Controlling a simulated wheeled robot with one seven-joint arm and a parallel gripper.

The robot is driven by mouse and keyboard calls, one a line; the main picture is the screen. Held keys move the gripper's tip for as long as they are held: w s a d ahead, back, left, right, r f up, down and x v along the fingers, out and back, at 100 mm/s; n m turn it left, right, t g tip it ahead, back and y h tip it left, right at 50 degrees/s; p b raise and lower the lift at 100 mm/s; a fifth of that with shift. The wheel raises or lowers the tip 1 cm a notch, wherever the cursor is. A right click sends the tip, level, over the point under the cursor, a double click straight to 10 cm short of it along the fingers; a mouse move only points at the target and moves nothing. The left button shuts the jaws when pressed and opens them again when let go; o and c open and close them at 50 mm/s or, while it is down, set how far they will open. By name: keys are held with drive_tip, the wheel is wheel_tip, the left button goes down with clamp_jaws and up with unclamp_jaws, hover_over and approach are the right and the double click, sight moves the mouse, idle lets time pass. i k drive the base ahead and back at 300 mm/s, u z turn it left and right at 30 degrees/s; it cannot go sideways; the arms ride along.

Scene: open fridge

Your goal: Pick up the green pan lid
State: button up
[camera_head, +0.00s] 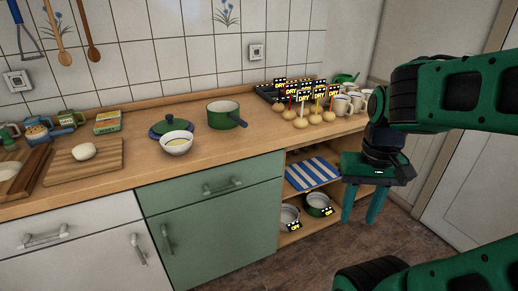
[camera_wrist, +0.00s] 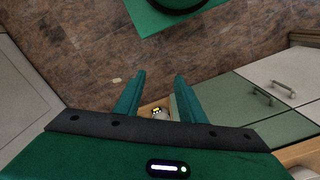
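My gripper (camera_head: 360,220) is at the right, in front of the counter's right end and well away from the lid. It points down, with its two fingers apart and nothing between them. The parted fingers also show in the wrist view (camera_wrist: 159,76), over the floor and the lower shelves. The lid is not in the wrist view.
Onion-like bulbs (camera_head: 301,122) on sticks and several mugs (camera_head: 345,104) crowd the counter's right end. A cutting board (camera_head: 100,165) with a pale round piece (camera_head: 84,151) lies at left. A small green box (camera_head: 107,122) stands behind it. The counter front below the bowl is clear.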

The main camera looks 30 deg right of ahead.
sight(171, 124)
drive_tip(key=u, duration=0.05)
drive_tip(key=k, duration=0.45)
drive_tip(key=u, duration=0.55)
drive_tip(key=i, duration=1.6)
drive_tip(key=z, duration=0.6)
